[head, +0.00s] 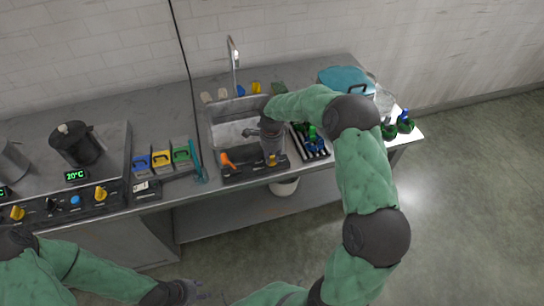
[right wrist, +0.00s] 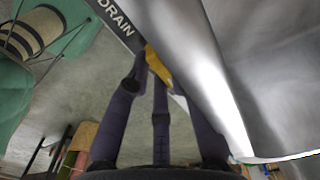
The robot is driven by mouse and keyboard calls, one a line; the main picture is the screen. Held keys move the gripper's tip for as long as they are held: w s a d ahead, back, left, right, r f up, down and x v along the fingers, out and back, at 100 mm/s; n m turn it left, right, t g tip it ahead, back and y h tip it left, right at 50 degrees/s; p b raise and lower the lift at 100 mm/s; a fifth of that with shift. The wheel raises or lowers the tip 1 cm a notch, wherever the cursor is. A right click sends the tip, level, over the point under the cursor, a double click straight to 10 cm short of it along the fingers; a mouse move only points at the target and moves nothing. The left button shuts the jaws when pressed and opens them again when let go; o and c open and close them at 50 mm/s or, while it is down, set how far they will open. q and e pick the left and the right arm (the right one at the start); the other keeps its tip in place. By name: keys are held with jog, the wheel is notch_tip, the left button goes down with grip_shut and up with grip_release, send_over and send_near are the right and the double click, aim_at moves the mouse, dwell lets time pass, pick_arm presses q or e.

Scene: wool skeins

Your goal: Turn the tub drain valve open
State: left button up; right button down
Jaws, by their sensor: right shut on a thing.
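The drain valve's yellow handle (right wrist: 158,68) shows in the right wrist view beside a dark strip lettered DRAIN (right wrist: 116,18). My right gripper (right wrist: 150,82) has its dark fingers closed around the handle, which is partly hidden between them. In the head view the yellow handle (head: 272,160) sits at the right of the dark panel on the sink's front edge, with my right gripper (head: 270,148) coming down on it from above. The tub is the metal sink basin (head: 228,131). My left gripper (head: 184,292) is low at the bottom edge, away from the counter; its fingers are unclear.
An orange handle (head: 228,160) is at the panel's left end. A tap (head: 234,65) stands behind the sink. Boxes with blue, yellow and green tops (head: 162,159) are left of it, and a rack of dark green and blue items (head: 312,141) is right. A white bucket (head: 284,187) is below.

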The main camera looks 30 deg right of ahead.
aim_at(272, 158)
jog(key=c, duration=1.4)
grip_release()
jog(key=shift+o, duration=0.2)
notch_tip(272, 158, up, 12)
